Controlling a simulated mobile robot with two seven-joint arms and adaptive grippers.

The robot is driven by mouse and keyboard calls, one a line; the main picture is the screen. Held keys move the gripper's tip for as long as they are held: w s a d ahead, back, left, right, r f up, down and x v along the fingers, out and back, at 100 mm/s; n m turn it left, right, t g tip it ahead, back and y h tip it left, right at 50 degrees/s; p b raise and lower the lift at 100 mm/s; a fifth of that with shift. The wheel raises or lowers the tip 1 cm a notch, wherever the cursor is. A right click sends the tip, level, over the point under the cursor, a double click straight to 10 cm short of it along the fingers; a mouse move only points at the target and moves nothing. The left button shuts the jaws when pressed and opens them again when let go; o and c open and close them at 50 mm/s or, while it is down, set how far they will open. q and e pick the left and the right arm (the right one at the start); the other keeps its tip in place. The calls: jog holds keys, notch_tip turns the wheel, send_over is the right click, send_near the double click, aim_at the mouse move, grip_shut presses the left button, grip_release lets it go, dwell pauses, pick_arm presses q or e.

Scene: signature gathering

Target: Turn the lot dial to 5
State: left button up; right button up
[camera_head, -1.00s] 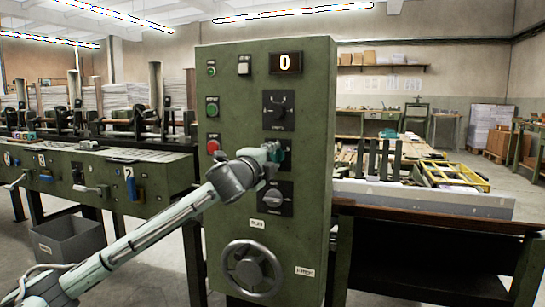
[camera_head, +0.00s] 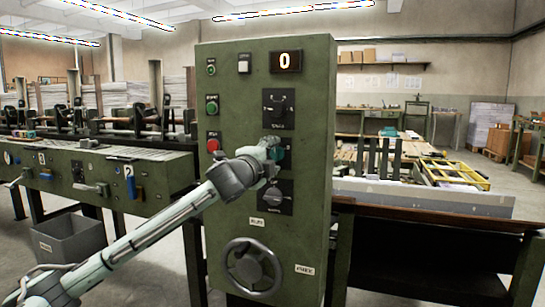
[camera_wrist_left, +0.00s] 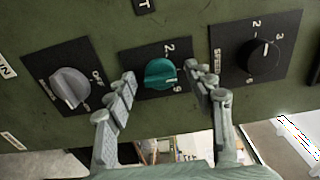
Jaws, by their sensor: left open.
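A teal knob (camera_wrist_left: 160,74) on a black numbered plate sits in the middle of three knobs in the left wrist view. It shows partly behind my gripper in the head view (camera_head: 277,154). I take it as the lot dial; its name is not legible. Its white pointer mark aims to the lower right in the wrist view, by a digit I cannot read surely. My left gripper (camera_wrist_left: 160,82) is open, with one finger on each side of the teal knob; gaps show between fingers and knob. My right gripper is not in view.
On the green panel (camera_head: 315,200), a black knob (camera_head: 278,105) sits above and a grey knob (camera_head: 273,196) below. Green (camera_head: 212,105) and red (camera_head: 213,145) buttons lie left; a handwheel (camera_head: 252,268) is low. A bench stands right.

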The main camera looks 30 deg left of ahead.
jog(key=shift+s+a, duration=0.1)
pick_arm(q)
jog(key=v, duration=1.2)
dwell(0.4)
jog(key=s+f+n+g, duration=0.3)
jog(key=f+n+g, duration=0.1)
jog(key=f, duration=1.4)
jog(key=s+f+n+g, duration=0.4)
jog(key=f+n, duration=0.1)
jog(key=f, duration=1.2)
jog(key=s+d+f+n+g+h, duration=0.1)
jog(key=s+d+f+n+g, duration=0.1)
jog(key=s+d+f, duration=0.5)
jog(key=s+d+f+n+g+h+p, duration=0.1)
jog(key=s+d+f+g, duration=0.3)
jog(key=s+f, duration=0.7)
notch_tip(320, 180, down, 4)
jog(key=d+n, duration=0.1)
jog(key=d, duration=0.1)
jog(key=shift+s+d+n+g+h, duration=0.3)
jog(key=shift+s+d+n, duration=0.05)
jog(key=shift+d+n, duration=0.05)
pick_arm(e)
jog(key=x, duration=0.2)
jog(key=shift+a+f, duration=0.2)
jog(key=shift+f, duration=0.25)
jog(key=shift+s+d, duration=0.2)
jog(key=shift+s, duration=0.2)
